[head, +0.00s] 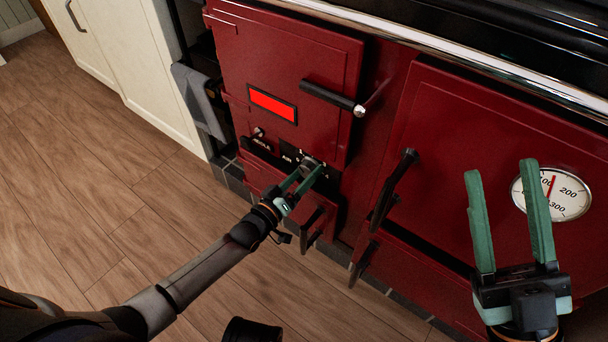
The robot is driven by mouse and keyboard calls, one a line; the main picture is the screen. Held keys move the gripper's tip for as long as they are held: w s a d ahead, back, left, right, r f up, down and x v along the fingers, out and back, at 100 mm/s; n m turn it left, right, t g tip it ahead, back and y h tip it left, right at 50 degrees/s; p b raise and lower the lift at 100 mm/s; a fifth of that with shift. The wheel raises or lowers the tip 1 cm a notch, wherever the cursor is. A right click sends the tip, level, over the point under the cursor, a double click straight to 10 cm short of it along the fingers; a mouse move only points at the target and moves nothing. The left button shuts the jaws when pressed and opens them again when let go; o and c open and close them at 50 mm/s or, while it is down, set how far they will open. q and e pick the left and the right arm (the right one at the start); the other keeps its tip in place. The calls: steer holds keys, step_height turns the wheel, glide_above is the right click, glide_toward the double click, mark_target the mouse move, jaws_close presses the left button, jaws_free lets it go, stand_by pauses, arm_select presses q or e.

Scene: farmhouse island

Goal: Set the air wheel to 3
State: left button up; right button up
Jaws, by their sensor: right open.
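The air wheel (309,163) is a small dark knob on a black plate marked "AIR", low on the red range cooker's (290,50) left side. The number it is set to is too small to read. My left gripper (312,174) is at the wheel, its green fingers pointing at it and partly covering it. The fingers look close together, but I cannot tell whether they grip the wheel. My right gripper (504,168) is open and empty in front of the right oven door, near the temperature dial (556,193).
A glowing red window (273,106) and a door handle (333,97) are above the wheel. A dark oven handle (393,190) and a lower door handle (312,225) stick out nearby. A chrome rail (450,65) runs along the top. The wooden floor (90,190) is clear at left.

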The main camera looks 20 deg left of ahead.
arm_select(q)
steer(key=c, duration=1.2)
steer(key=shift+m, duration=0.3)
steer(key=m+p, duration=0.1)
steer(key=m, duration=0.2)
steer(key=shift+m+p, duration=0.3)
steer(key=m+p, duration=0.1)
steer(key=m, duration=0.3)
steer(key=shift+a+m, duration=0.1)
steer(key=shift+m, duration=0.2)
steer(key=m, duration=0.5)
steer(key=shift+a, duration=0.1)
steer(key=m, duration=0.6)
